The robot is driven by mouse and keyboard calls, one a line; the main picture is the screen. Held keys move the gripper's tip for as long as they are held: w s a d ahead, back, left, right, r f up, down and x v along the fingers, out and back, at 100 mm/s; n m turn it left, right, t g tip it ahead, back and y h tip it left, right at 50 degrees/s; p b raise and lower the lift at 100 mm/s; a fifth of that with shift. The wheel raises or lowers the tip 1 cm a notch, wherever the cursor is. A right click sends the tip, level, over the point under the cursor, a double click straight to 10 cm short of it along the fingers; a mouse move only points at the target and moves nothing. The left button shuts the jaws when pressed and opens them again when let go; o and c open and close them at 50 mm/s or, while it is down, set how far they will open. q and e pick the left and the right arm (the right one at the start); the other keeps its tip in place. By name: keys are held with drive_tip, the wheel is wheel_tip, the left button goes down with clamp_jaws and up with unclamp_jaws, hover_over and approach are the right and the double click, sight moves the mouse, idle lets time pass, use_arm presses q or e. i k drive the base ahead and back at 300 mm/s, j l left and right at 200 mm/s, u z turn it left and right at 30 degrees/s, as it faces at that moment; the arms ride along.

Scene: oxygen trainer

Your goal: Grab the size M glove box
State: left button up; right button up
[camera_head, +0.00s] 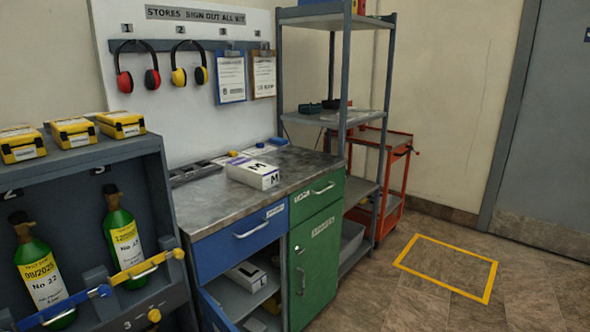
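A white glove box marked M (252,173), with a purple band on its top, lies on the grey metal worktop (230,205) of the workbench. Another white box marked L (247,275) sits on the shelf inside the open lower blue cabinet. Neither of my grippers shows in the head view.
A dark rack with green cylinders (123,237) and yellow cases (72,131) stands at the left. Ear defenders (137,67) and clipboards (231,80) hang on the board. A grey shelf unit (346,100) stands right of the bench. The floor inside the yellow outline (446,267) is clear.

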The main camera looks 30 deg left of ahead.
sight(261, 176)
drive_tip(key=i+l, duration=0.15)
drive_tip(key=i, duration=0.45)
drive_tip(key=i+l, duration=0.2)
drive_tip(key=i, duration=0.4)
drive_tip(key=i+u, duration=0.25)
drive_tip(key=u, duration=0.15)
drive_tip(key=i+l+u, duration=0.1)
drive_tip(key=u, duration=0.3)
drive_tip(key=i+l+u, duration=0.2)
drive_tip(key=u, duration=0.2)
drive_tip(key=i+l+u, duration=0.1)
drive_tip(key=u, duration=0.4)
drive_tip(key=i+l+u, duration=0.2)
drive_tip(key=u, duration=0.3)
drive_tip(key=i+l+u, duration=0.1)
drive_tip(key=u, duration=0.35)
drive_tip(key=l+u, duration=0.35)
drive_tip(key=u, duration=0.15)
drive_tip(key=i+l+u, duration=0.1)
drive_tip(key=l+u, duration=0.15)
drive_tip(key=u, duration=0.25)
